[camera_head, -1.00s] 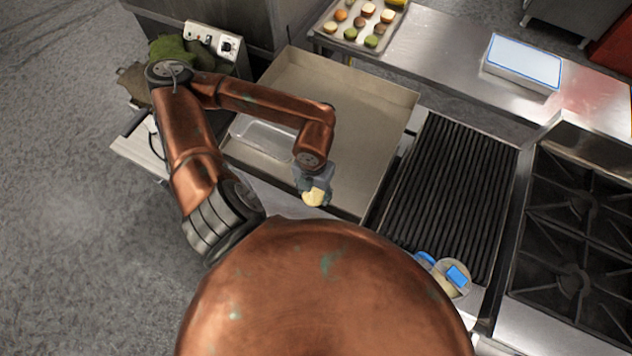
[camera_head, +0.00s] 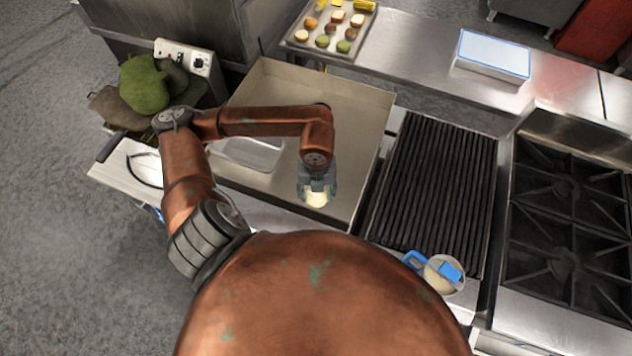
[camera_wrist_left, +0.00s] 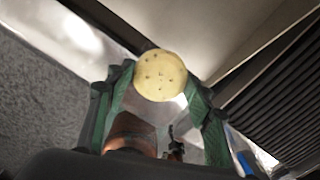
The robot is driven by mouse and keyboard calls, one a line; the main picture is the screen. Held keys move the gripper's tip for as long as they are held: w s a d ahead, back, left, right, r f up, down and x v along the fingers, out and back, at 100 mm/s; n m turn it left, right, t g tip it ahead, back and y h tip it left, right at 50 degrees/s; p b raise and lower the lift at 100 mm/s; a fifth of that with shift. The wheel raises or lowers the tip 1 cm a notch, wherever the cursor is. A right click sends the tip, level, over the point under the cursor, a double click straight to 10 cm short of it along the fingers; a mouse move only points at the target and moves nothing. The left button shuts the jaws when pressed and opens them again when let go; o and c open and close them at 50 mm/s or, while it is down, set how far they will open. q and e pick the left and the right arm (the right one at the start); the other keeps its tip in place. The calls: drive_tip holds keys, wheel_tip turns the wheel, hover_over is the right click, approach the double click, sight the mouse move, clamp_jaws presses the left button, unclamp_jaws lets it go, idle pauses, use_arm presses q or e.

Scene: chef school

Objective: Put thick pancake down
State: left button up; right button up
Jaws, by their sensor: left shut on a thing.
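The thick pancake (camera_wrist_left: 160,75) is a round, pale yellow disc with small dark specks, seen face-on in the left wrist view. In the head view the pancake (camera_head: 316,199) shows as a small pale piece at the fingertips. My left gripper (camera_head: 317,190) is shut on it and holds it above the near part of the flat griddle tray. The green-edged fingers of the left gripper (camera_wrist_left: 160,88) are on either side of it. My right gripper is not in view.
The beige griddle tray (camera_head: 350,115) has a clear plastic container (camera_head: 250,152) at its left. A black ribbed grill (camera_head: 435,180) and burners (camera_head: 570,190) lie to the right. A blue-handled container (camera_head: 442,272) stands at the grill's front. A food tray (camera_head: 362,35) is behind.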

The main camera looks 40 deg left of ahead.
use_arm(q)
drive_tip(key=w+a+f, duration=0.2)
drive_tip(key=w+a+f+p, duration=0.1)
drive_tip(key=w+a+f, duration=0.1)
drive_tip(key=f, duration=0.1)
drive_tip(key=w+a+f, duration=0.2)
drive_tip(key=w, duration=0.1)
drive_tip(key=shift+f, duration=0.25)
drive_tip(key=shift+w+a+f, duration=0.2)
drive_tip(key=shift+w+f, duration=0.1)
drive_tip(key=shift+f, duration=0.15)
wheel_tip(320, 180, down, 3)
drive_tip(key=shift+r+p, duration=0.1)
drive_tip(key=shift+p, duration=0.6)
drive_tip(key=shift+f, duration=0.25)
drive_tip(key=o, duration=1.2)
